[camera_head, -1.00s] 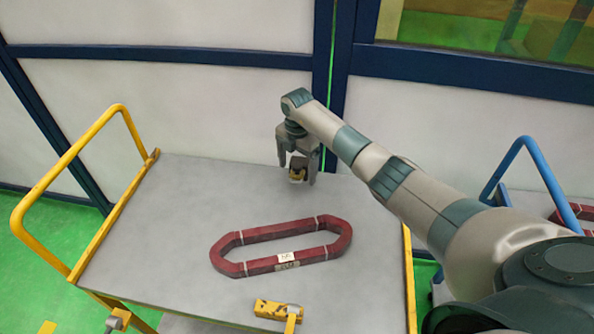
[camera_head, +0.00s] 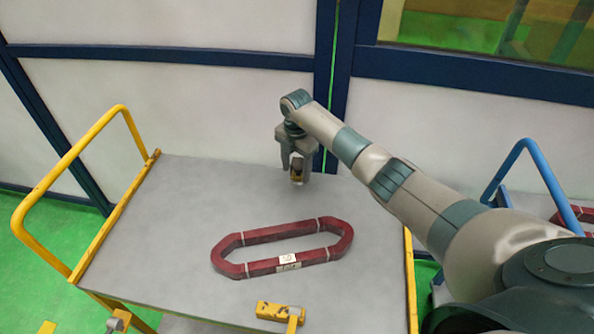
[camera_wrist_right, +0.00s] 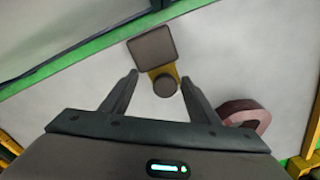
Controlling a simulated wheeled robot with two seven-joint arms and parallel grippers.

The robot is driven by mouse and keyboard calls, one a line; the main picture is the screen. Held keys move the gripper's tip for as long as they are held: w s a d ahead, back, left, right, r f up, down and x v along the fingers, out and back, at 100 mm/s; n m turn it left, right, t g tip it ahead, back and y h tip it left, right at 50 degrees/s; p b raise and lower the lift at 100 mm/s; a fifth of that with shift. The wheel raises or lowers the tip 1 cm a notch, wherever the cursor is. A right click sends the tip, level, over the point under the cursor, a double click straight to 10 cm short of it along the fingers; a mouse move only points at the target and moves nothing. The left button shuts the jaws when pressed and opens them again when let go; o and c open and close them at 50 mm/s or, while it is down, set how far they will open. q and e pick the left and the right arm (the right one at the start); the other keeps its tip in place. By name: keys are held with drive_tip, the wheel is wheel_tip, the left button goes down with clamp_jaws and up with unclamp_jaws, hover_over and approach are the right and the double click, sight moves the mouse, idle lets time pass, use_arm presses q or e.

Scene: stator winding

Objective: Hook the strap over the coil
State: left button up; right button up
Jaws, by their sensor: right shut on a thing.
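The coil (camera_head: 262,267) is a dark red elongated loop with white bands and a pale label, lying flat on the grey tabletop. In the right wrist view only a rounded end of the coil (camera_wrist_right: 246,114) shows at right. My right gripper (camera_head: 298,176) is at the back of the table, beyond the coil and apart from it, pointing down. It is shut on a small yellow-and-dark piece (camera_head: 297,168), perhaps the strap. In the right wrist view this piece (camera_wrist_right: 163,72) has a dark square plate and a round dark knob between the fingers. My left gripper is not in view.
Another yellow piece (camera_head: 271,309) lies at the table's front edge, below the coil. The cart table (camera_head: 170,220) has a yellow handrail (camera_head: 60,178) at left. A blue rail (camera_head: 508,166) stands at right. Walls rise close behind. The tabletop left of the coil is clear.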

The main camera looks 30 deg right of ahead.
drive_tip(key=shift+s+d+f+p, duration=0.15)
drive_tip(key=shift+s+f+p, duration=0.1)
drive_tip(key=shift+s+p, duration=0.4)
drive_tip(key=shift+c, duration=0.4)
drive_tip(key=shift+s+r, duration=0.1)
drive_tip(key=shift+s, duration=0.25)
drive_tip(key=shift+c, duration=1.2)
drive_tip(key=shift+s+a+r+p, duration=0.1)
drive_tip(key=shift+s+a+p, duration=0.35)
drive_tip(key=shift+p, duration=0.1)
drive_tip(key=shift+s+a+p, duration=0.8)
drive_tip(key=shift+s+p, duration=0.2)
drive_tip(key=shift+p, duration=0.3)
drive_tip(key=shift+s+a+p, duration=1.15)
drive_tip(key=shift+s+p, duration=0.3)
drive_tip(key=shift+p, duration=0.1)
drive_tip(key=shift+s+a+p, duration=0.75)
drive_tip(key=shift+s+p, duration=0.1)
drive_tip(key=shift+s, duration=0.1)
drive_tip(key=shift+s+a+p, duration=0.7)
drive_tip(key=shift+s+p, duration=0.1)
drive_tip(key=shift+s, duration=0.1)
drive_tip(key=shift+s+a, duration=0.55)
drive_tip(key=shift+s, duration=0.15)
drive_tip(key=shift+s+a, duration=0.5)
drive_tip(key=shift+s, duration=0.2)
drive_tip(key=shift+s+a, duration=0.75)
drive_tip(key=shift+s, duration=0.25)
drive_tip(key=shift+s+a, duration=0.1)
